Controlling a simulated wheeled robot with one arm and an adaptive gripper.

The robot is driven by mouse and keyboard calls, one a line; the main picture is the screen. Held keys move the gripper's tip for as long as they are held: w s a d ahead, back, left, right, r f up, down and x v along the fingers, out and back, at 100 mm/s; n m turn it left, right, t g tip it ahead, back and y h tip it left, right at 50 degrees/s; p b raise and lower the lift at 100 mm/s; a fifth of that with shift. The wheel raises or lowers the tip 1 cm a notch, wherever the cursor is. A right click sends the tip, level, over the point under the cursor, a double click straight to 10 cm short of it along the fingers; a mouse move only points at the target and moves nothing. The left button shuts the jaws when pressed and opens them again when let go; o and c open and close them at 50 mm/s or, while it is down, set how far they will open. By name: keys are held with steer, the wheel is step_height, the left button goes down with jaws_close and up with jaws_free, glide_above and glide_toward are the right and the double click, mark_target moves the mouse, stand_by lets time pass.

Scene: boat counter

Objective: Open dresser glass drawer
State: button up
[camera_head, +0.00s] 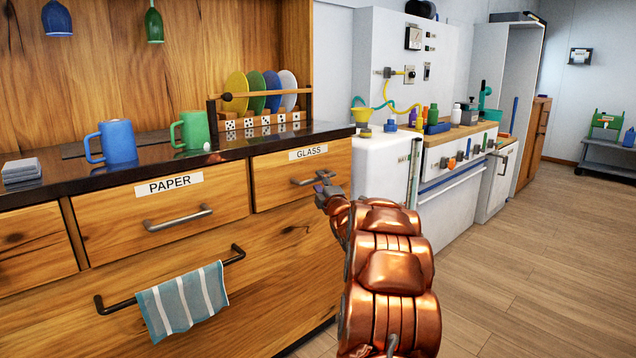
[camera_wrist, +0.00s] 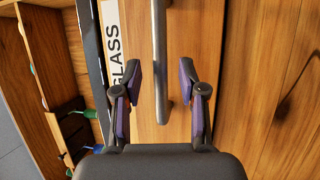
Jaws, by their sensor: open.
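The glass drawer (camera_head: 273,184) is a wooden drawer front under the dark counter, with a white GLASS label (camera_head: 308,153) and a grey bar handle (camera_head: 303,181). It looks shut, flush with the paper drawer beside it. My gripper (camera_head: 325,190) is in front of this drawer near the handle's right end. In the wrist view, my open gripper (camera_wrist: 161,95) has its two purple-padded fingers apart, with the end of the handle (camera_wrist: 160,60) between them. No finger clearly touches the handle. The label (camera_wrist: 115,50) shows left of it.
The paper drawer (camera_head: 160,211) is to the left. Below it a striped towel (camera_head: 183,302) hangs on a dark bar. Blue and green mugs and a plate rack (camera_head: 262,125) stand on the counter (camera_head: 60,178). A white cabinet (camera_head: 378,170) is close on the right; open floor (camera_head: 540,250) lies beyond.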

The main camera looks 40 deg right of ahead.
steer(key=shift+x, duration=1.25)
steer(key=shift+c, duration=0.2)
jaws_close()
